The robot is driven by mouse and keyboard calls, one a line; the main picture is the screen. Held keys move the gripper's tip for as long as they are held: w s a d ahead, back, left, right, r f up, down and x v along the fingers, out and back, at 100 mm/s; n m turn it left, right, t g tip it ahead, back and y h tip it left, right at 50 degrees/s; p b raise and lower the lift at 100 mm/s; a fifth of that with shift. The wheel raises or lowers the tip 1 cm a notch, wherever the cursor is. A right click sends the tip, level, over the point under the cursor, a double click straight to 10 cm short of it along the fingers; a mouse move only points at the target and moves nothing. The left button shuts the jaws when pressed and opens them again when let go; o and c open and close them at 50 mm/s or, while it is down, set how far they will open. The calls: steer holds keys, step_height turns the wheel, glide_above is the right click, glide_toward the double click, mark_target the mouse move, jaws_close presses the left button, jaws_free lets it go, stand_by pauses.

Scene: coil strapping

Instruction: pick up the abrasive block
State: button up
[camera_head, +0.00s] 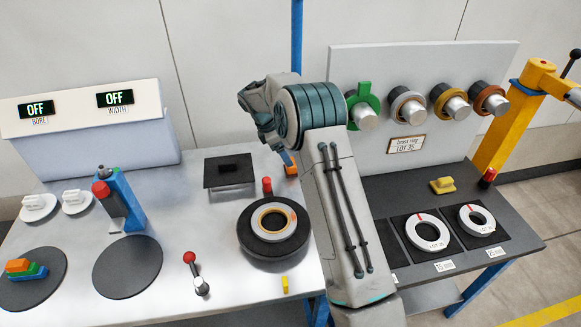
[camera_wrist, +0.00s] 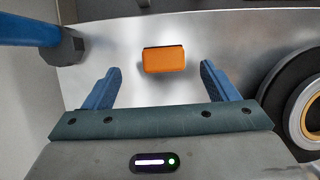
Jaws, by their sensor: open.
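The abrasive block appears to be the orange block with a dark edge (camera_wrist: 165,60), lying on the bare metal tabletop in the wrist view. In the head view a small part of it (camera_head: 291,169) shows beside my arm, which hides the remainder. My gripper (camera_wrist: 160,78) is open, with its two blue fingers spread wide. The block lies ahead of the fingertips, roughly centred between them, and nothing touches it. In the head view my arm mostly hides the gripper.
A blue post with a dark foot (camera_wrist: 72,46) stands left of the block in the wrist view. A dark round holder with a ring (camera_head: 273,228) sits at its right. A black square plate (camera_head: 229,171) and a red-topped peg (camera_head: 267,186) are near. Bare metal surrounds the block.

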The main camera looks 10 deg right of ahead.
steer(key=shift+s+p+x, duration=0.2)
steer(key=shift+p+x, duration=0.3)
steer(key=shift+x, duration=2.55)
steer(key=shift+a, duration=0.2)
steer(key=c, duration=1.1)
